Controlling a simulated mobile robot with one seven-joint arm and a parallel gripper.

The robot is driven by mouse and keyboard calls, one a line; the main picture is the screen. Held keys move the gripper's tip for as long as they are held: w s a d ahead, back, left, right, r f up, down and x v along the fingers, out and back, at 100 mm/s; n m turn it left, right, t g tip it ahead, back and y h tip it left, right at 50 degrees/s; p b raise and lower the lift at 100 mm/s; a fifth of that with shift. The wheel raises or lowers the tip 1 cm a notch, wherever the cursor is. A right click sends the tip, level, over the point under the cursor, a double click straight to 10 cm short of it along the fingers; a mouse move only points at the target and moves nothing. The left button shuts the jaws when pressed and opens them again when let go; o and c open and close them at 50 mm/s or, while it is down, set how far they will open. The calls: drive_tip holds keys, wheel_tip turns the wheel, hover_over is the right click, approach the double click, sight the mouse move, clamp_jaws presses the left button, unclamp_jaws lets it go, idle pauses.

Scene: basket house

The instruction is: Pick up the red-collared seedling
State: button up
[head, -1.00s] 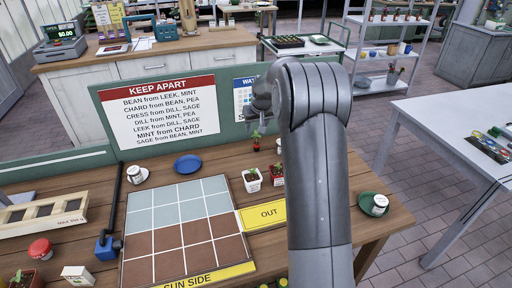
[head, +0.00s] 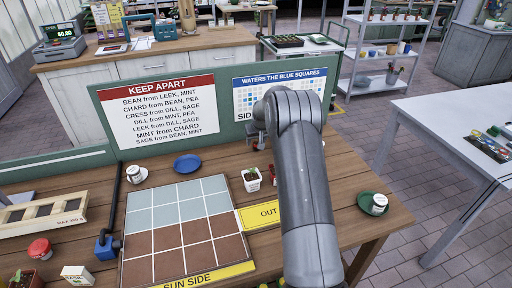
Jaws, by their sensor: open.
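A small seedling with red at its base (head: 260,146) stands near the back of the wooden table, below the blue-squares sign. It is mostly covered by my gripper and arm, and its collar is too small to make out clearly. My gripper (head: 254,138) is open, low over the table at this seedling, partly hidden behind my arm. I cannot tell whether the fingers are around it or beside it. A white pot with a seedling (head: 252,180) stands nearer. A red-marked pot (head: 273,174) to its right is mostly hidden by my arm.
A planting grid (head: 180,236) lies left of the pots, with a yellow OUT strip (head: 258,215) beside it. A blue plate (head: 187,163) and a white jar (head: 137,174) are at the back left. A green saucer (head: 366,204) with a jar is right. The divider (head: 222,110) stands behind.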

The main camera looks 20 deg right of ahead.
sight(256, 143)
drive_tip(key=x, duration=0.3)
drive_tip(key=shift+f, duration=0.25)
drive_tip(key=shift+c, duration=0.5)
drive_tip(key=c, duration=0.9)
